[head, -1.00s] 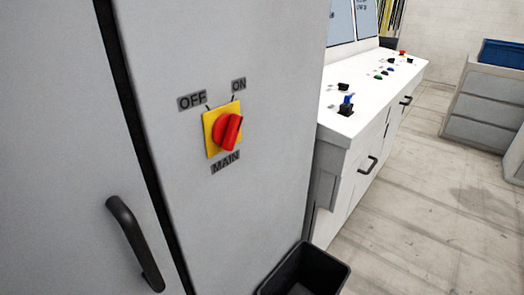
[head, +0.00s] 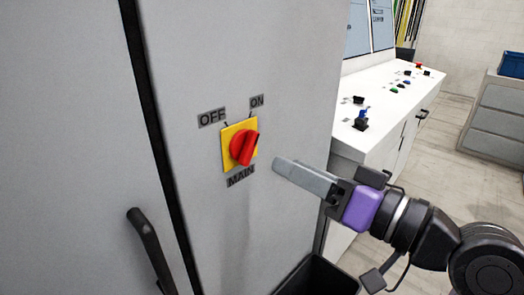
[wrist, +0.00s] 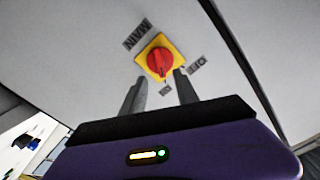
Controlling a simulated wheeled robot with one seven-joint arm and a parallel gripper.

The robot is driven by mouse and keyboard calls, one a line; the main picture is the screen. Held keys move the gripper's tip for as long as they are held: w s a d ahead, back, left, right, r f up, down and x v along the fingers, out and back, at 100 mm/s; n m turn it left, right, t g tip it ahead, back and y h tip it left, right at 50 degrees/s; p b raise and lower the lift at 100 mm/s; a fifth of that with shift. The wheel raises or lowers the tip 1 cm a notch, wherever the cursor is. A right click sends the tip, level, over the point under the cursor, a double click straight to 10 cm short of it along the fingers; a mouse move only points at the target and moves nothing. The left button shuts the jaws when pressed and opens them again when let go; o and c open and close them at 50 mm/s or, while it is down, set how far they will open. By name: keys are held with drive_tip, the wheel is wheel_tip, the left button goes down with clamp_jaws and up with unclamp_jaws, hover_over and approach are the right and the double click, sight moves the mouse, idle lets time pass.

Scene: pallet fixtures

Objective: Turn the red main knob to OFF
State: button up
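The red main knob (head: 243,149) sits on a yellow square plate (head: 228,160) on the grey cabinet front. Its raised grip lies slightly tilted, with its upper end toward the ON label (head: 257,101). The OFF label (head: 212,118) is at upper left and the MAIN label (head: 240,177) is below. My gripper (head: 281,169) is to the right of the knob, apart from it. In the wrist view my gripper (wrist: 157,85) is open and empty, its two fingers apart, with the knob (wrist: 159,62) beyond the gap between the tips.
A black door handle (head: 150,245) sticks out at lower left. A black bin (head: 318,277) stands below my arm. A white control desk (head: 385,115) with several buttons is to the right. The cabinet front around the knob is clear.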

sight(253, 149)
drive_tip(key=p+x, duration=0.1)
drive_tip(key=x, duration=0.6)
drive_tip(key=shift+w+a, duration=0.2)
drive_tip(key=shift+a, duration=0.05)
clamp_jaws()
